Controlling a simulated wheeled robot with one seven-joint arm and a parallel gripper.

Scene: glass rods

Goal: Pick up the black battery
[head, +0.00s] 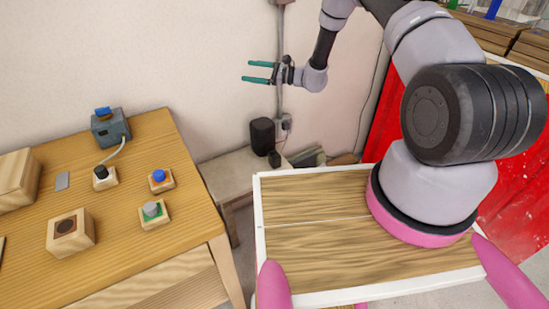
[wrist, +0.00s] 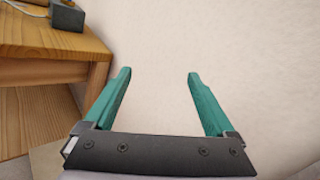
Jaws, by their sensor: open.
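No object is plainly a battery. The closest match is a small black cylinder-like piece (head: 101,171) standing in a pale wooden block on the table at left in the head view. Whether it is the black battery I cannot tell. My gripper (head: 245,71) is open and empty, with teal fingers pointing left. It is in the air in front of the wall, to the right of the table. In the wrist view the open gripper (wrist: 160,74) has only bare wall between its fingers.
The wooden table (head: 185,185) also bears a blue-grey box (head: 110,128), a blue-topped block (head: 160,179), a grey-topped block (head: 153,214) and a block with a dark round spot (head: 70,232). A black box (head: 262,136) stands by the wall. My tray lies right of the table.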

